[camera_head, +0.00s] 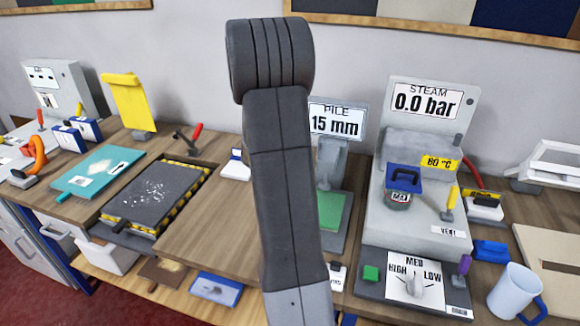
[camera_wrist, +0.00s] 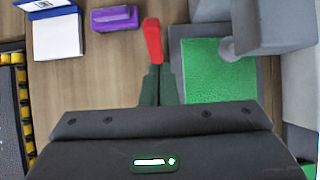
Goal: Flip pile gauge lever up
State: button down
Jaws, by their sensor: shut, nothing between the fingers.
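The pile gauge stands behind my arm in the head view, with a display (camera_head: 337,119) reading "PILE 15 mm", a grey head and a green pad (camera_head: 332,210). In the wrist view its green pad (camera_wrist: 222,78) and grey head (camera_wrist: 275,25) are at the right. A red lever handle (camera_wrist: 152,40) shows just left of the pad; in the head view my arm hides it. My gripper (camera_wrist: 157,69) is shut and empty, its dark fingertips at the near end of the red handle. I cannot tell whether they touch it.
A purple block (camera_wrist: 115,18) and a blue-and-white block (camera_wrist: 57,32) lie left of the lever. A dark tray with yellow-striped edges (camera_head: 158,195) is at left. The steam unit (camera_head: 427,105) stands right of the gauge. Bare wood (camera_wrist: 95,75) lies left of the fingers.

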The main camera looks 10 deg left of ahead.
notch_tip(320, 180, up, 9)
jog(key=w+p, duration=0.1)
jog(key=shift+w+a+f, duration=0.15)
jog(key=shift+w+f, duration=0.05)
jog(key=shift+w, duration=0.1)
